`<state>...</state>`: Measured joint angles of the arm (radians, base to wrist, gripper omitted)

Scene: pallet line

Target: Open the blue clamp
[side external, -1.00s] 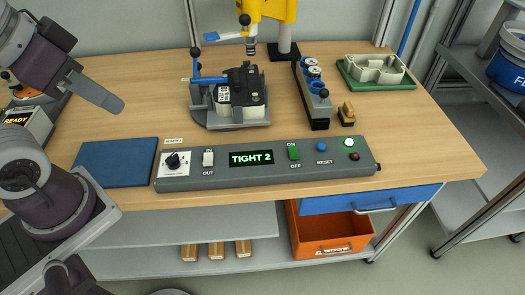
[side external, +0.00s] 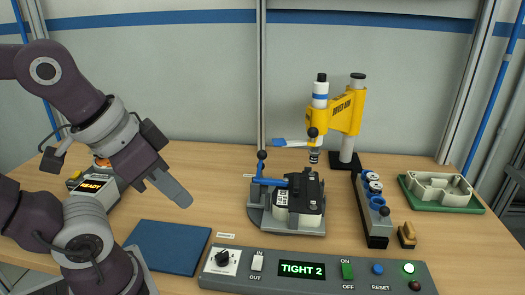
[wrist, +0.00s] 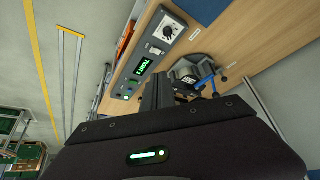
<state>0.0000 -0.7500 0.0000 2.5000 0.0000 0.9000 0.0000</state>
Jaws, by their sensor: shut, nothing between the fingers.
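The blue clamp (side external: 270,181) is on a grey fixture (side external: 254,220) in the side view. Its blue bar runs level toward a black-and-white block (side external: 300,204) seated in the fixture. An upright blue lever with a dark knob rises at its left end. In the wrist view the clamp's blue part (wrist: 207,81) shows beyond my fingers, partly hidden by them. My gripper (side external: 186,199) is shut and empty, in the air left of the clamp and above the blue mat, apart from both. Its fingers (wrist: 158,92) also show in the wrist view.
A control panel (side external: 330,276) reading TIGHT 2 lies along the front edge. A blue mat (side external: 168,247) lies left of the fixture. A yellow press (side external: 346,113) stands behind it. A grey rack (side external: 374,228) and a green tray (side external: 452,208) stand to the right.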

